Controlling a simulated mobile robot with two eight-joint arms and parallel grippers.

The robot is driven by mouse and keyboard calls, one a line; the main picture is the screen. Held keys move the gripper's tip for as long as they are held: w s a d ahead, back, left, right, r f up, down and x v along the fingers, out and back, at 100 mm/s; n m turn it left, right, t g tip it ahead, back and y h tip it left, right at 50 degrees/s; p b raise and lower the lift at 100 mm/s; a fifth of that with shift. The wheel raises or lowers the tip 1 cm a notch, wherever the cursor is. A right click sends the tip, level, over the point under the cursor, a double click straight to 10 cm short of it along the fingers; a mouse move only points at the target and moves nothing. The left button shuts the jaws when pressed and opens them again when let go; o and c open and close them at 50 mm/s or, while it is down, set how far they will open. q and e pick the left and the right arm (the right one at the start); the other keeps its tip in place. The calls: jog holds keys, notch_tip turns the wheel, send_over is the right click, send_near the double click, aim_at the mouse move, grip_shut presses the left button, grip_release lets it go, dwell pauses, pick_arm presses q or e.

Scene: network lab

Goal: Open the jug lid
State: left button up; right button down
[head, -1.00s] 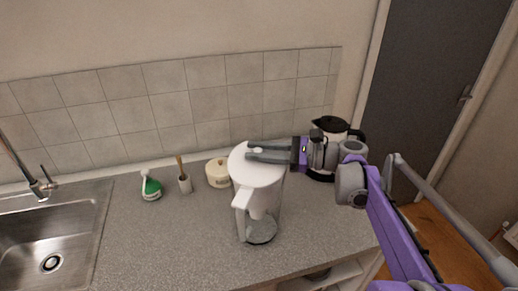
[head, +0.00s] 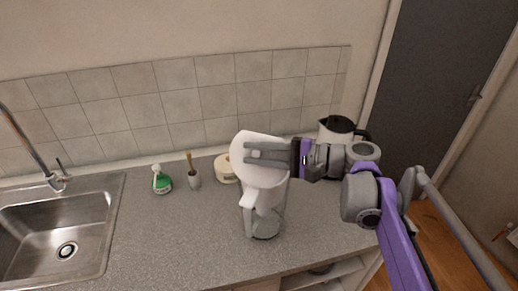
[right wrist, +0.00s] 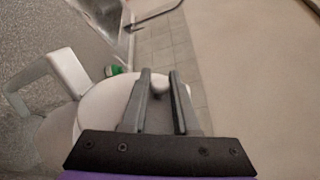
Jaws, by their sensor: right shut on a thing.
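The jug (head: 270,223) stands on the counter, with a clear lower body and a white handle (head: 247,220) towards me. Its round white lid (head: 262,178) looks tilted, with the far edge raised. My right gripper (head: 249,152) reaches in from the right over the lid and is shut on its small knob. My left gripper is not in view.
A black-and-white kettle (head: 337,130) stands behind my right arm. A cream round pot (head: 225,168), a brush in a holder (head: 193,178) and a green-and-white bottle (head: 162,181) stand left of the jug. A sink (head: 60,225) is at far left. The counter between (head: 175,235) is clear.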

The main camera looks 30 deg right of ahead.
jog(key=shift+s+a+r+n, duration=0.1)
jog(key=shift+s+a+n, duration=0.3)
jog(key=shift+n, duration=0.2)
jog(key=c, duration=0.7)
grip_release()
